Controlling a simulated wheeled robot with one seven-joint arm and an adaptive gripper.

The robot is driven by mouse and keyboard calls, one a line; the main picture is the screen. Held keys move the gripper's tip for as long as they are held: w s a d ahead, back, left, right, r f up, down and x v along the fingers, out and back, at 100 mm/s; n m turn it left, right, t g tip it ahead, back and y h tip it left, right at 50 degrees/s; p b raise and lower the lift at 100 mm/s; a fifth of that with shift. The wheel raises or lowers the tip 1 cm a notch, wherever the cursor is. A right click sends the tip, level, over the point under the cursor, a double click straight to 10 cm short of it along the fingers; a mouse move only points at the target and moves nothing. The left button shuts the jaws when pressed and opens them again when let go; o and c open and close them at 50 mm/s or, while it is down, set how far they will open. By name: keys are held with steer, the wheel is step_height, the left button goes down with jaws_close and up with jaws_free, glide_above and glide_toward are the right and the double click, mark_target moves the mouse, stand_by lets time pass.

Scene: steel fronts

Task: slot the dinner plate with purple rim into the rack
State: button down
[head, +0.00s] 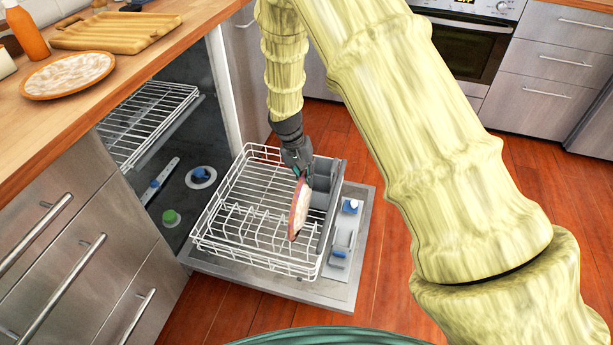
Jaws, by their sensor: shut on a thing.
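My gripper (299,172) is shut on the dinner plate with purple rim (299,208), holding it by its upper edge. The plate is nearly upright and seen almost edge-on, with a pale, patterned face. It hangs over the right part of the white wire rack (222,200), close to the grey cutlery basket. Whether its lower edge touches the rack wires I cannot tell. The rack is pulled out over the open dishwasher door and its rows of tines look empty.
A grey cutlery basket (321,196) stands at the rack's right side. The upper rack (150,112) sits inside the dishwasher. The wooden counter (125,65) at left bears an orange-rimmed plate (68,74), a wooden tray (118,30) and an orange bottle (25,30). The floor at right is clear.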

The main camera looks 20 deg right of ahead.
steer(key=shift+f+b, duration=1.25)
steer(key=shift+f, duration=3.85)
steer(key=shift+f+b, duration=0.3)
steer(key=shift+f, duration=0.45)
steer(key=c, duration=1.5)
jaws_free()
steer(key=shift+c, duration=0.2)
steer(key=shift+r, duration=0.1)
steer(key=v, duration=1.2)
